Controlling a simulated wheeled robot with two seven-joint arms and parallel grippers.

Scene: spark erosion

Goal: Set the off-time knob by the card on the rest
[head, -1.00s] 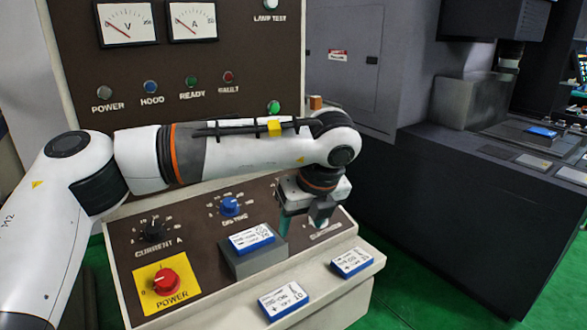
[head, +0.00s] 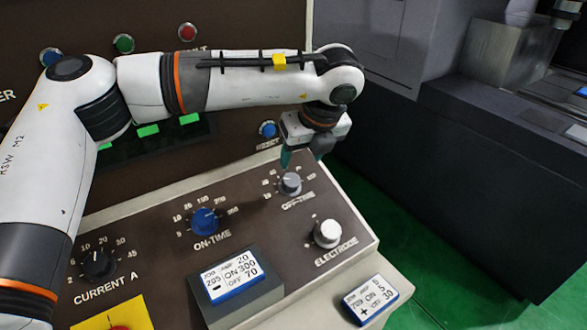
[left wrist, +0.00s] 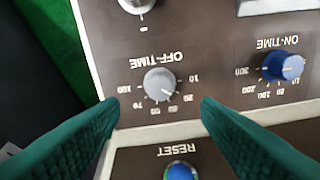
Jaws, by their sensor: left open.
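The grey off-time knob (head: 290,183) sits upper right on the sloped panel. In the left wrist view the knob (left wrist: 160,84) appears upside down between the fingers, its mark seemingly between 20 and 30. The white and blue card (head: 232,277) lies on the dark rest (head: 262,302) and reads ON 300, OFF 70. My left gripper (head: 303,160) is open and empty just above and behind the knob; its green fingers (left wrist: 158,108) show on either side, apart from it. My right gripper is not in view.
The blue on-time knob (head: 205,221), black current knob (head: 99,263) and white electrode knob (head: 327,233) share the panel. The blue reset button (head: 267,129) is close behind the gripper. Another card (head: 370,300) lies on the front ledge.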

